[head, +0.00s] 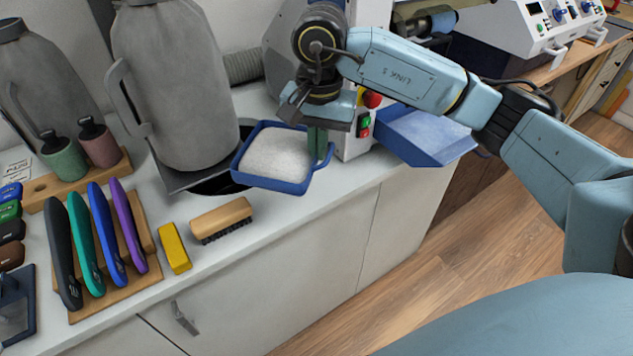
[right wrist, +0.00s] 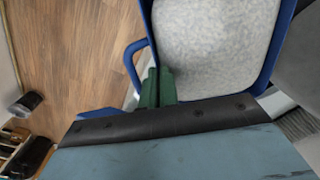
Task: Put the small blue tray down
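The small blue tray (head: 268,184) holds a white granular fill and sits in front of the large grey jug, near the counter's front edge. It also shows in the right wrist view (right wrist: 272,60), with a looped blue handle on its side. My right gripper (head: 318,146) points down at the tray's right side. Its green fingers (right wrist: 156,88) appear closed on the tray's edge by the handle; the exact contact is partly hidden. The tray looks level and seems raised above the counter, though its underside is hidden. My left gripper is out of view.
A larger blue bin (head: 440,153) juts out right of the machine with red and green buttons (head: 364,124). The grey jug (head: 172,85) stands close behind the tray. A wooden brush (head: 221,218) and yellow block (head: 174,247) lie left. Bare counter (head: 290,222) shows in front.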

